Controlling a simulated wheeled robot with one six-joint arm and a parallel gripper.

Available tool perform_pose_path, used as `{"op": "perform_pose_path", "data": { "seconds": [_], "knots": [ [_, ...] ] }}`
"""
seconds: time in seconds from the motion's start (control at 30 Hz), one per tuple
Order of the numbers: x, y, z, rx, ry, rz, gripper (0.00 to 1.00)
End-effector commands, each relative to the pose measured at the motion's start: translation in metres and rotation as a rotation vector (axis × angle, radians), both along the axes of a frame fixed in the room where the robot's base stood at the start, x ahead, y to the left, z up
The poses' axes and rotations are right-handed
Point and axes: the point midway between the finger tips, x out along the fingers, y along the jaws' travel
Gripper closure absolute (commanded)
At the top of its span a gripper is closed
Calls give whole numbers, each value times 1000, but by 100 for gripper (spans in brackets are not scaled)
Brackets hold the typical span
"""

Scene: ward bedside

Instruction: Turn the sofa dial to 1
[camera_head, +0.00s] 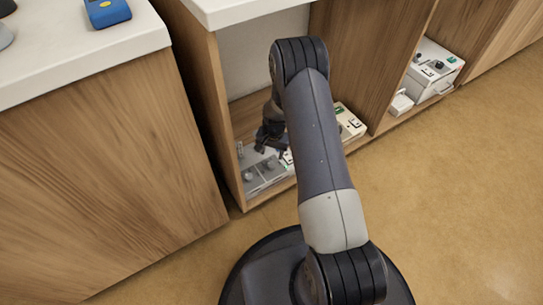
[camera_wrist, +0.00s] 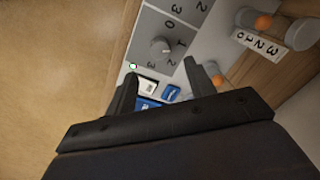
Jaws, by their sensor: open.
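A grey control panel (camera_wrist: 143,32) shows in the wrist view with a round grey dial (camera_wrist: 161,48) on it. Numbers 0, 1, 2 and 3 are printed around this dial; which one its pointer meets is too small to tell. No readable word marks it as the sofa dial. My gripper (camera_wrist: 160,71) is open, its fingers apart on either side just below the dial, with nothing seen between them in its hold. In the head view the panel (camera_head: 268,175) lies low in the open cabinet bay, with my gripper (camera_head: 262,148) above it, partly behind my arm.
White and blue switches (camera_wrist: 170,93) and a green light (camera_wrist: 132,66) sit near the dial. Wooden cabinet walls (camera_head: 205,100) flank the bay. Another white device (camera_head: 437,68) stands in the right bay.

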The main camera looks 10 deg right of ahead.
Motion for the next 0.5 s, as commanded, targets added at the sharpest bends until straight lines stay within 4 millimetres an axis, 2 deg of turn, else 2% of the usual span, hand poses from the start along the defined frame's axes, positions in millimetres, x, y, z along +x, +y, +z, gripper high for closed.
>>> {"op": "perform_pose_path", "data": {
  "seconds": [0.03,0.2,0.5],
  "knots": [
    [0,-1,13,0,-2,0,49],
    [-1,-1,30,-1,-1,0,49],
    [-1,-2,33,0,0,0,49]
  ]
}}
